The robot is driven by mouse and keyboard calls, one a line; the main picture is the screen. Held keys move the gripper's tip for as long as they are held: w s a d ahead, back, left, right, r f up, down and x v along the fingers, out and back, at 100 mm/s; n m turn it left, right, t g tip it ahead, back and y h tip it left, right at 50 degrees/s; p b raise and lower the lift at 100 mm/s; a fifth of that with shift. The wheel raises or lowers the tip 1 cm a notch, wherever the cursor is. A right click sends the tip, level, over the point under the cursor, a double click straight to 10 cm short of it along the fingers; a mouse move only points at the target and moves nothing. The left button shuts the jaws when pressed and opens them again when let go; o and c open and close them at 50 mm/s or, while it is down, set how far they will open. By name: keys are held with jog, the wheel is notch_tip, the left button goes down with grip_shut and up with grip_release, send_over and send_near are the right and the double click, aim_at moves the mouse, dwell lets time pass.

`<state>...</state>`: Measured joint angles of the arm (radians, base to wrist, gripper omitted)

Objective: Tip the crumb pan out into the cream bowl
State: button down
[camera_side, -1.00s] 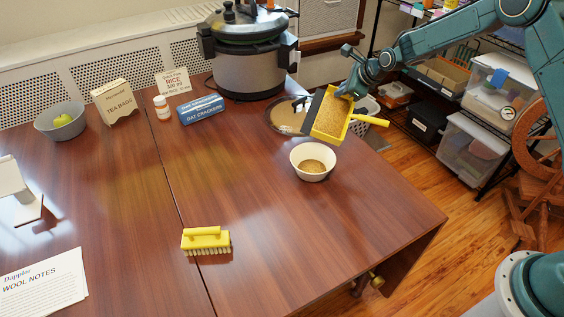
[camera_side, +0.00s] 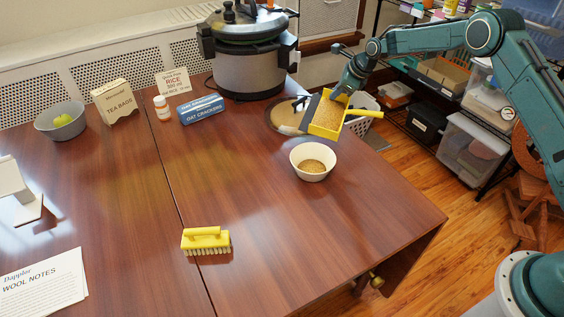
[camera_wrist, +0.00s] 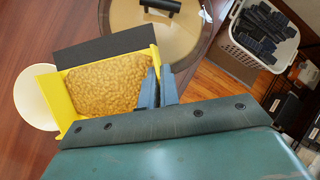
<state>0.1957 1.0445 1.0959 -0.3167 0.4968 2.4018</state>
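The yellow crumb pan (camera_side: 346,123) is held in the air just behind and above the cream bowl. It has a dark front lip, and tan crumbs (camera_side: 328,113) cover its floor. My gripper (camera_side: 343,93) is shut on the pan's edge; in the wrist view its fingers (camera_wrist: 157,90) pinch the yellow wall at the right. The pan's yellow handle sticks out to the right in the side view. The cream bowl (camera_side: 313,176) stands upright on the table with some crumbs inside. In the wrist view the bowl (camera_wrist: 33,100) is partly hidden behind the pan.
A yellow brush (camera_side: 206,241) lies at the front of the table (camera_side: 330,250). A round lid-like disc (camera_side: 283,117) lies behind the pan, near the large cooker (camera_side: 250,72). A white basket (camera_wrist: 247,52) stands beyond the table edge. The table around the bowl is clear.

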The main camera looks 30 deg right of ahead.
dwell(0.4)
jog(key=shift+w+d+f+g, duration=0.3)
jog(key=shift+w+f+g, duration=0.25)
jog(key=shift+w, duration=0.2)
jog(key=shift+w, duration=0.1)
dwell(0.4)
jog(key=shift+w+d+f+g, duration=0.1)
jog(key=shift+w+f+g, duration=0.05)
jog(key=shift+w+g, duration=0.1)
dwell(0.5)
